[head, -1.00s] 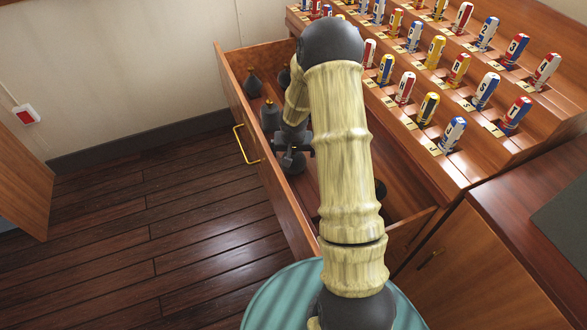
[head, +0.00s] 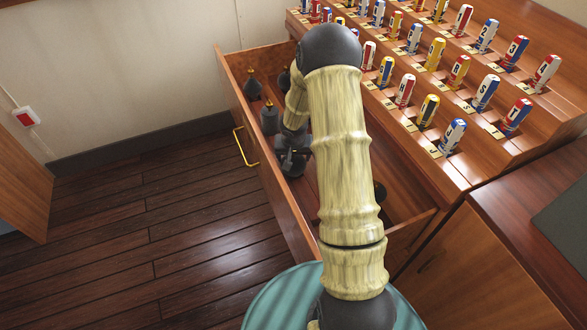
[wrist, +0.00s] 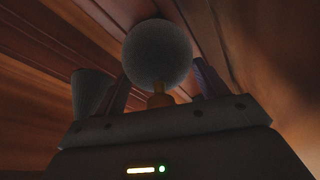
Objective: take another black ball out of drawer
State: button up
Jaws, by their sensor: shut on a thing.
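The open wooden drawer (head: 273,178) holds several dark shapes with brass tops. My gripper (head: 293,158) is down inside it, near the front wall, in the head view. It is shut on a black ball (wrist: 157,52), which shows dark grey between the two fingers (wrist: 160,72) in the wrist view, with its brass stem toward the palm. In the head view the gripper covers most of that ball. A dark cone-like shape (wrist: 90,92) stands just left of the fingers in the wrist view.
Two dark shapes with brass tops stand farther back, one at the far corner (head: 252,84) and one nearer (head: 270,118). A wooden cabinet (head: 470,265) is at the lower right. Floor left is clear.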

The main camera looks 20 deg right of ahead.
jog(key=shift+r+p, duration=1.95)
jog(key=shift+r, duration=3.05)
